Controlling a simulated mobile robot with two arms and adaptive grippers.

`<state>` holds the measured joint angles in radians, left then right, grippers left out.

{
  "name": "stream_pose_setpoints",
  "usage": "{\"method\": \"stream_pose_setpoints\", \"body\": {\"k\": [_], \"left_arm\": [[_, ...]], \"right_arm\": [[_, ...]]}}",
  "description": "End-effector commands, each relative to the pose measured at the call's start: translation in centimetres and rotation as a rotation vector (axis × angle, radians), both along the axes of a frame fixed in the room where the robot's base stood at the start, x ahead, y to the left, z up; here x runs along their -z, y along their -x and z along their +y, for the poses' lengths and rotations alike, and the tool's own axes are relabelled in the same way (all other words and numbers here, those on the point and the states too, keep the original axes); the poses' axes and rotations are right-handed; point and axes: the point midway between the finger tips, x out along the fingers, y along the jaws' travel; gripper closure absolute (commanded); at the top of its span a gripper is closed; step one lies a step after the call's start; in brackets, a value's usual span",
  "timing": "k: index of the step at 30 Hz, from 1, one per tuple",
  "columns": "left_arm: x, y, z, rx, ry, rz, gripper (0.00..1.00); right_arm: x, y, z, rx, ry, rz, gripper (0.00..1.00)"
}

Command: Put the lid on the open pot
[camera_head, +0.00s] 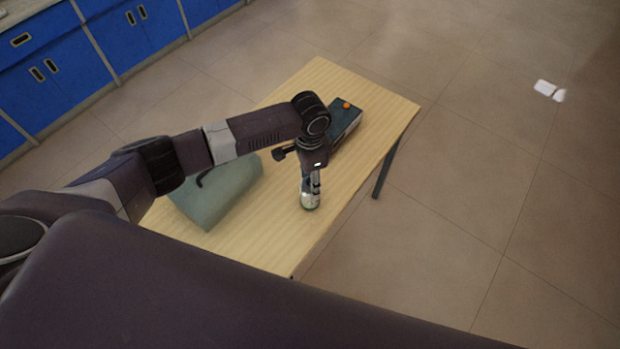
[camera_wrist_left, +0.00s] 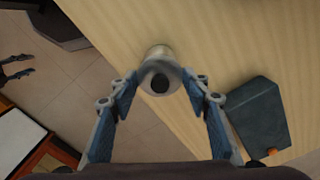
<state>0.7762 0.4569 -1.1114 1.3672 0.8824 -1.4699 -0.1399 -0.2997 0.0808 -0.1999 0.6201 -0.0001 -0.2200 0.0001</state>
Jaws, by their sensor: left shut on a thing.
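My left gripper (camera_wrist_left: 162,80) is over the wooden table, pointing down, and shut on a round grey lid with a dark knob (camera_wrist_left: 161,84) between its fingertips. A pale, round pot (camera_wrist_left: 158,52) shows behind the lid in the left wrist view, partly covered by it. In the head view the small silvery pot (camera_head: 310,200) stands under my left gripper (camera_head: 312,178), near the table's front edge. I cannot tell whether the lid touches the pot. A small dark two-pronged shape at the left wrist view's left edge may be my right gripper (camera_wrist_left: 30,65).
The wooden table (camera_head: 270,215) also holds a dark box (camera_head: 346,122) with a small orange thing (camera_head: 346,104) at the back, and a grey-green cushion-like thing (camera_head: 218,192) at the left. Blue cabinets (camera_head: 60,75) stand at the far left. The table's right side is mostly clear.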

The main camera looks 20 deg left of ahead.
Motion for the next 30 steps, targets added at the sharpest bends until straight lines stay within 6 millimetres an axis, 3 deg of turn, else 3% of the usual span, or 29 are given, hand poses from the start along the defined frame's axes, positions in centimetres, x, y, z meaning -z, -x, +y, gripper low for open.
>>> {"method": "stream_pose_setpoints", "body": {"k": [5,6,11,17,22,30], "left_arm": [[0.00,0.00,-0.01,0.000,0.000,0.000,0.79],[-0.01,-0.01,-0.01,0.000,0.000,0.000,0.55],[-0.01,-0.01,-0.01,0.000,0.000,0.000,0.38],[-0.01,0.00,0.00,0.000,0.000,0.000,0.36],[0.00,0.00,0.01,0.000,0.000,0.000,0.19],[-0.02,0.00,0.01,0.000,0.000,0.000,0.18]], "right_arm": [[0.01,0.01,-0.05,0.000,0.001,0.000,0.60],[0.01,0.01,-0.04,0.000,0.000,0.000,0.60],[0.01,0.02,-0.05,0.000,0.000,0.000,0.60],[0.01,0.02,-0.04,0.000,0.000,0.000,0.60],[0.01,0.03,-0.03,0.000,0.000,0.001,0.60],[0.00,0.04,-0.02,0.000,0.000,0.000,0.60]]}}
